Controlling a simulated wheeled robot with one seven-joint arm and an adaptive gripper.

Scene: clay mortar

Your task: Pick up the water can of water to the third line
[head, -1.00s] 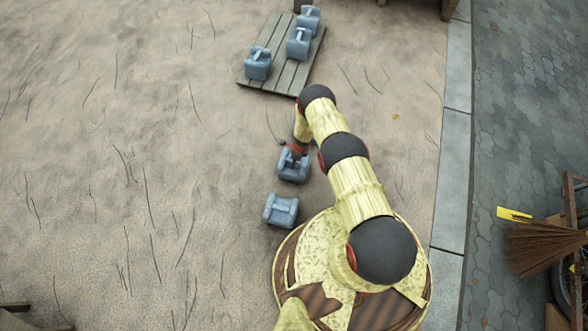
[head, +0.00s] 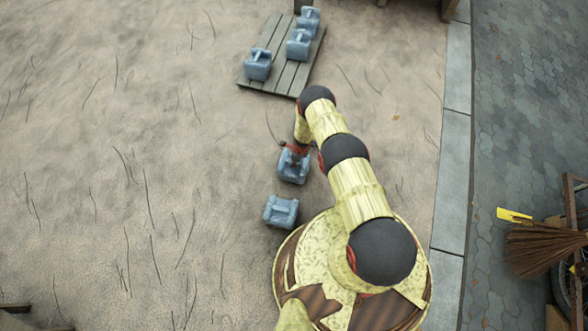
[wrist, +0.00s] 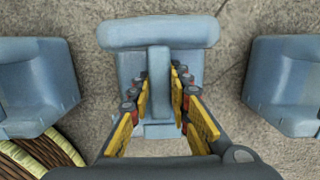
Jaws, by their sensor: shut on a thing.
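A blue-grey water can (head: 292,168) stands on the sandy ground below the end of my arm. My gripper (head: 297,152) is directly over it. In the wrist view, the same can (wrist: 122,68) is in the middle, and my gripper (wrist: 160,74) has its yellow-padded fingers on both sides of the upright handle bar, shut on it. No clear gap shows under the can, so I cannot tell whether it is off the ground. Another can (head: 281,211) stands close by, nearer my base. Three more cans (head: 258,64) stand on the wooden pallet (head: 282,75) ahead.
In the wrist view, cans flank the held one on the left (wrist: 35,85) and right (wrist: 285,85), with gaps between. Open sandy ground lies to the left. A stone kerb (head: 452,180) and paving run along the right, with a straw broom (head: 540,245) there.

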